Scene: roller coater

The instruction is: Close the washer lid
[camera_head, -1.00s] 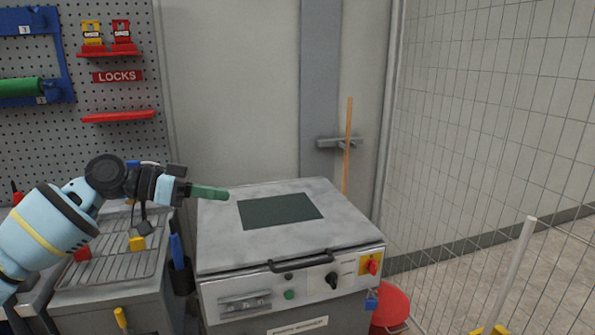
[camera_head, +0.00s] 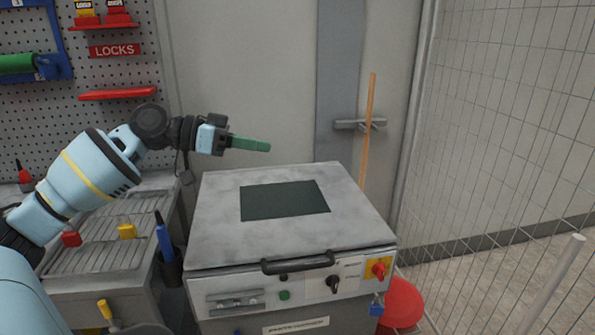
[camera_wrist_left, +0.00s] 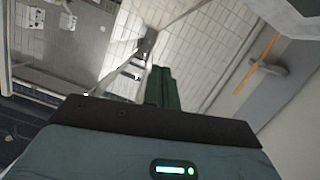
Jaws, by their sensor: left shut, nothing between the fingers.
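The washer lid (camera_head: 230,225) is a grey, worn metal panel with a dark green square window (camera_head: 285,200) and a black handle (camera_head: 297,262) along its front edge. It lies down flat on the washer body (camera_head: 240,303), whose front panel carries knobs and a green button. My left gripper (camera_head: 268,147) is above the lid's back left part, apart from it, pointing right. Its green fingers are shut and empty; they also show in the left wrist view (camera_wrist_left: 163,88). My right gripper is in neither view.
A grey rack bench (camera_head: 95,245) with red and yellow items stands left of the washer. A blue-handled tool (camera_head: 163,238) is between them. A wooden stick (camera_head: 367,130) stands behind, and a red bucket (camera_head: 402,303) and mesh fence (camera_head: 500,130) are at the right.

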